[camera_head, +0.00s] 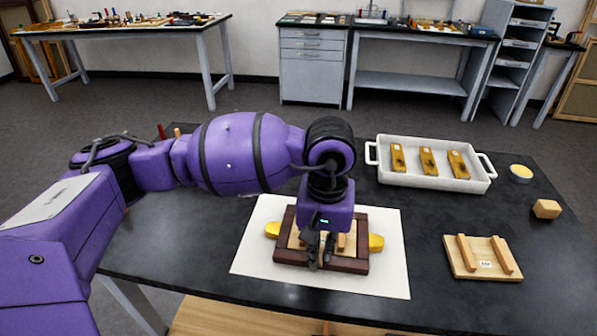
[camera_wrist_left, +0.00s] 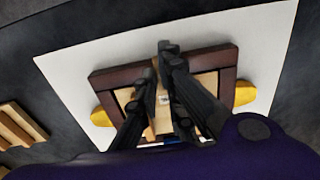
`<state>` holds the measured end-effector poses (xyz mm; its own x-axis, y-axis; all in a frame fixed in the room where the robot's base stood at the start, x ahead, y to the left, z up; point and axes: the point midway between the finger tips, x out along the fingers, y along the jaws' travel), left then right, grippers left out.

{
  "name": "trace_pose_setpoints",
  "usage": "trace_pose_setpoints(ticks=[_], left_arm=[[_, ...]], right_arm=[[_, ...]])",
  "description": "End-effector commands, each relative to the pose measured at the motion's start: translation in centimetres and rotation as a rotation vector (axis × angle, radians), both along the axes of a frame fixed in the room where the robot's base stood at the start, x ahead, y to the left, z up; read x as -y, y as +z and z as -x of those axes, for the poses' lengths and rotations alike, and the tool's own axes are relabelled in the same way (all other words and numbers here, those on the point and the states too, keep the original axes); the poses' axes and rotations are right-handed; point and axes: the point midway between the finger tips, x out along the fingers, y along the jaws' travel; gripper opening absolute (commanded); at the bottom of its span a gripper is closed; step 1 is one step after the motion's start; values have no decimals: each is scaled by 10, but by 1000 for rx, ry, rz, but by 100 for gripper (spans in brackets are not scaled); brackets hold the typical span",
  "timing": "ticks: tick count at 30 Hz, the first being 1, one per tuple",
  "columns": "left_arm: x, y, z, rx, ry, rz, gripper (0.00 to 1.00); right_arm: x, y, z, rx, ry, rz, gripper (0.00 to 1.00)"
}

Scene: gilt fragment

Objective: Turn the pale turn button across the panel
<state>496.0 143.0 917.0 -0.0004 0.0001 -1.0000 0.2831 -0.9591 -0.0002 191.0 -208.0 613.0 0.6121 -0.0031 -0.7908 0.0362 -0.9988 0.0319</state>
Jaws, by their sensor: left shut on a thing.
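A dark brown wooden frame (camera_head: 348,264) lies flat on a white sheet (camera_head: 392,281), with a pale wooden panel (camera_wrist_left: 205,82) inside it. It also shows in the left wrist view (camera_wrist_left: 108,80). Yellow pieces (camera_head: 376,242) stick out at its left and right sides. My left gripper (camera_head: 322,262) points down over the middle of the frame. Its dark fingers are shut on the pale turn button (camera_wrist_left: 162,124), a narrow wooden bar seen between them in the left wrist view. The fingers hide part of the button, so its exact angle is hard to tell. My right gripper is not in view.
A white tray (camera_head: 385,180) with several yellow-brown pieces stands behind right on the black table (camera_head: 440,306). A pale board with two bars (camera_head: 486,276), a wooden block (camera_head: 546,208) and a small round dish (camera_head: 521,172) lie at the right.

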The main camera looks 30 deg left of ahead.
Motion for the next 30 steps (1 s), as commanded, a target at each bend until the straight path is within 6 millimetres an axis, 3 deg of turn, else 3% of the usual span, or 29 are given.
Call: trace_pose_setpoints(ticks=[1,5,17,30], left_arm=[[0,1,-1,3,0,0,9],[0,1,-1,3,-1,0,26],[0,7,-2,5,-1,1,27],[0,92,-2,9,-1,1,27]], right_arm=[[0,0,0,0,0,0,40],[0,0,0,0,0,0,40],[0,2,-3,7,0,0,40],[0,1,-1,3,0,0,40]])
